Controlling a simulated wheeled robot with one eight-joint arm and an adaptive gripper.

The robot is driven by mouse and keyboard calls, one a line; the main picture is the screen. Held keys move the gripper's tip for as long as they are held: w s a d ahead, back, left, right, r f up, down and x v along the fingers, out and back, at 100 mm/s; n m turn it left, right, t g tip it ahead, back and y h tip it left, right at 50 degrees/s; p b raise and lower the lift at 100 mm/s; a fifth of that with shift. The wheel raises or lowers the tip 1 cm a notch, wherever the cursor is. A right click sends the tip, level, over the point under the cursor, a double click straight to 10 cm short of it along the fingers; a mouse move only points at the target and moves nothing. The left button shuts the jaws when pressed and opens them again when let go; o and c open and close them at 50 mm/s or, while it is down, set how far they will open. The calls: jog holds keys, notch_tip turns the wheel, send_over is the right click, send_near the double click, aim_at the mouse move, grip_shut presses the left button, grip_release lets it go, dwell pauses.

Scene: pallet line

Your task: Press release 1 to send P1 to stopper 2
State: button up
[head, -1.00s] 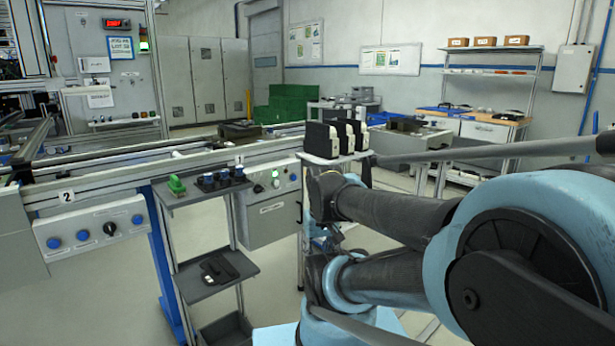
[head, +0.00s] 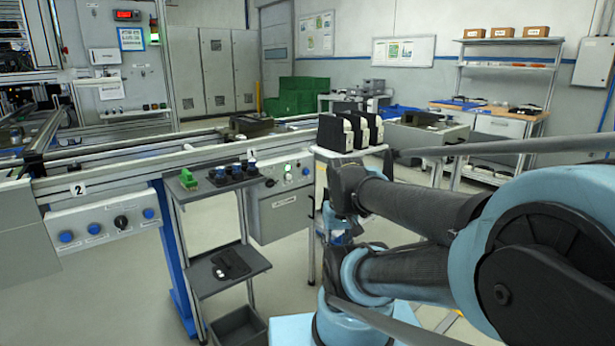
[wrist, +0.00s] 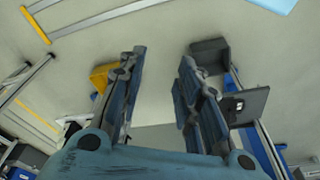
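The station 1 control box (head: 285,210) hangs below the conveyor rail by the "1" label. A dark block-like load (head: 252,125), possibly P1, sits on the conveyor behind the "1" label. The "2" label (head: 78,190) is on the rail at left, above a panel with blue buttons (head: 110,222). My gripper (wrist: 160,95) is open and empty above the floor in the wrist view. In the head view its fingers cannot be made out.
A shelf stand (head: 228,274) with green and blue parts on top stands before the conveyor, left of the control box. A small table (head: 345,154) with black-and-white cases stands right of the box.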

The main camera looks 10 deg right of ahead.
grip_shut()
dwell(1.2)
